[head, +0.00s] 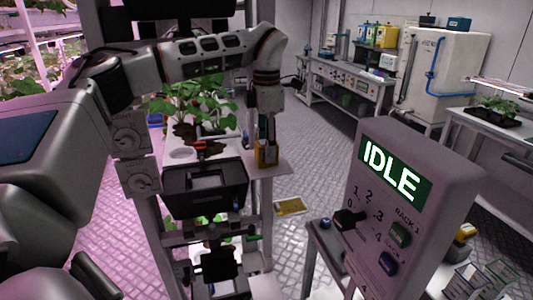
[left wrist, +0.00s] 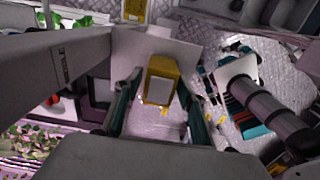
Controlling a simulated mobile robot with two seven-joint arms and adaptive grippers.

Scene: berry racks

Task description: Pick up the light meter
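The light meter (head: 267,155) is a small yellow device near the end of a pale shelf beside the potted plants. My left gripper (head: 266,140) points down right above it in the head view. In the left wrist view the yellow meter (left wrist: 161,82) with its grey face lies between the two spread fingers of the gripper (left wrist: 158,112). The fingers are open with a gap on both sides of the meter. I cannot tell how far the fingertips reach down along it. My right gripper does not show.
A black bin (head: 205,187) stands left of the meter, with leafy plants (head: 200,100) behind. A control box (head: 410,215) reading IDLE stands at the right front. A yellow-framed plate (head: 290,206) lies on the floor. The aisle floor behind is clear.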

